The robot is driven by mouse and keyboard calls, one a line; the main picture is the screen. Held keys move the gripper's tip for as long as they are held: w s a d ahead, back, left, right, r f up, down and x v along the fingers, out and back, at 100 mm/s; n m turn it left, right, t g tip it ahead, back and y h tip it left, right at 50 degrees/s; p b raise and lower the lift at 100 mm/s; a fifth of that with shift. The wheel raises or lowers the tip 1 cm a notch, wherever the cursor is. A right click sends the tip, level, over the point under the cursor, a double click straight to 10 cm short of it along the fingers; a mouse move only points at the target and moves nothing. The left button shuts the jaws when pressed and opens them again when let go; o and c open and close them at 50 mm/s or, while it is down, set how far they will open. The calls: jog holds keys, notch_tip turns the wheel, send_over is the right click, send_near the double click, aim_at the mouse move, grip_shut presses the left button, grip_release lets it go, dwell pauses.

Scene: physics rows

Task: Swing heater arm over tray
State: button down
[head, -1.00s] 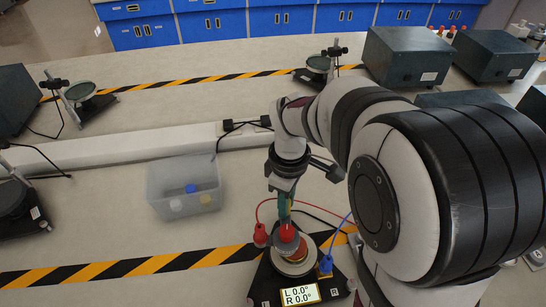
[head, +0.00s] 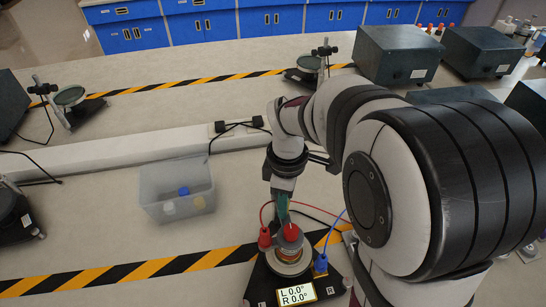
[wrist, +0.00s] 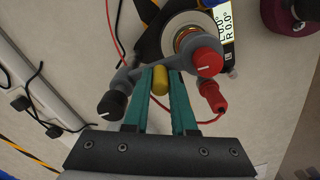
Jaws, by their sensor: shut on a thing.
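The heater arm (wrist: 133,77) is a grey bar with a black knob at one end and a red knob (wrist: 206,61) at the other. A short yellow post (wrist: 160,82) stands on it between the knobs. My gripper (wrist: 158,78) has teal fingers and is shut on the yellow post. The round tray (head: 292,268) sits on a dark balance base with a display reading L 0.0°, R 0.0°. The red knob (head: 291,232) overlaps the tray in both views; the gap below it cannot be judged. My gripper (head: 283,220) hides part of the heater arm in the head view.
A red plug (head: 264,238) and a blue plug (head: 321,264) with cables flank the tray. A clear bin (head: 166,208) with small bottles stands to the left. Other balances and dark boxes (head: 397,54) stand farther off. Striped tape crosses the bench.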

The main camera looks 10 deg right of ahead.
jog(key=shift+d, duration=0.1)
jog(key=c, duration=0.7)
grip_release()
notch_tip(320, 180, up, 16)
jog(key=shift+f, duration=0.1)
jog(key=s+a+f+m, duration=0.1)
jog(key=s+f+m, duration=0.2)
jog(key=s+m, duration=0.3)
jog(key=s+a+f+m+y, duration=0.1)
jog(key=s+f+m, duration=0.3)
jog(key=s+m, duration=0.2)
jog(key=s+a+f+m, duration=0.1)
jog(key=s+f+m, duration=0.3)
jog(key=s+m, duration=0.2)
jog(key=shift+s+a+f+y, duration=0.1)
jog(key=shift+s+a+y, duration=0.1)
jog(key=shift+s, duration=0.3)
jog(key=shift+s+a+y, duration=0.1)
jog(key=shift+s+y, duration=0.1)
jog(key=shift+s, duration=0.3)
